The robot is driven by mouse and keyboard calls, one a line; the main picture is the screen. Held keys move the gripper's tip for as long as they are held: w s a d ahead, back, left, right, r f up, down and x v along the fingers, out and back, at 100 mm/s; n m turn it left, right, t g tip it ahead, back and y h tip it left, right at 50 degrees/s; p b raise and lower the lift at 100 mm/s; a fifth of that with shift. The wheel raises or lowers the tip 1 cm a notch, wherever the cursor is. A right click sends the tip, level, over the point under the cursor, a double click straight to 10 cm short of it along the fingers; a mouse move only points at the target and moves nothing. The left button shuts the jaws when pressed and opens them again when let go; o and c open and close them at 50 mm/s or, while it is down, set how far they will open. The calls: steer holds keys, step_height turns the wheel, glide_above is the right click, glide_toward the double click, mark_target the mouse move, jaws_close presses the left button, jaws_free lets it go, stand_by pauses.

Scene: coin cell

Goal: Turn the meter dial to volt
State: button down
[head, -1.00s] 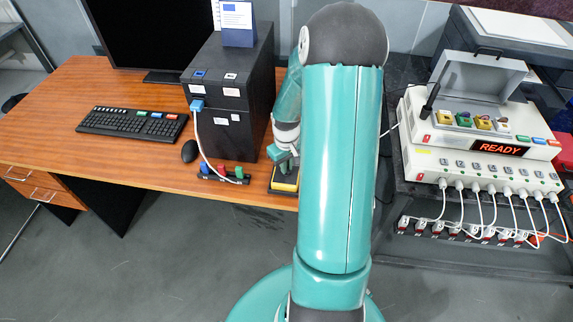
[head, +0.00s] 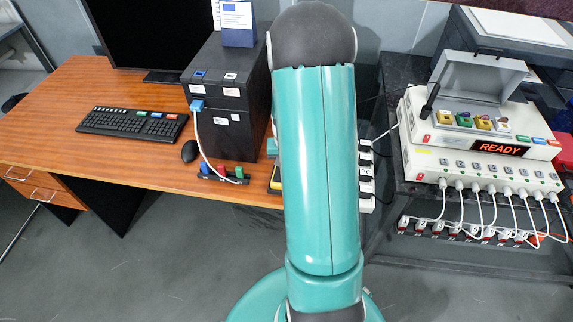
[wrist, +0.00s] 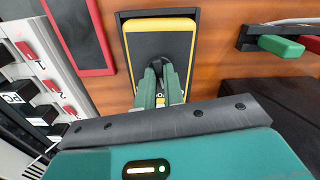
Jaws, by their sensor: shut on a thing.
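The meter (wrist: 187,38), dark-faced with a yellow rim, lies on the wooden desk in the wrist view. In the head view only a sliver of the meter (head: 275,180) shows left of my arm. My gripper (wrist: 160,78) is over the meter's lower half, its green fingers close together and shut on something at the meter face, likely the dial. The fingers hide the dial, so its pointer and setting cannot be read. In the head view my gripper is hidden behind my arm.
A white strip with black blocks and red switches (wrist: 38,62) stands left of the meter, beside a red-framed dark panel (wrist: 100,66). The head view shows a keyboard (head: 131,122), black tower (head: 232,95) and READY machine (head: 480,165).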

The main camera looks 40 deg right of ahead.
steer(key=shift+m, duration=0.9)
steer(key=c, duration=1.5)
jaws_free()
step_height(320, 180, up, 14)
steer(key=shift+a, duration=0.1)
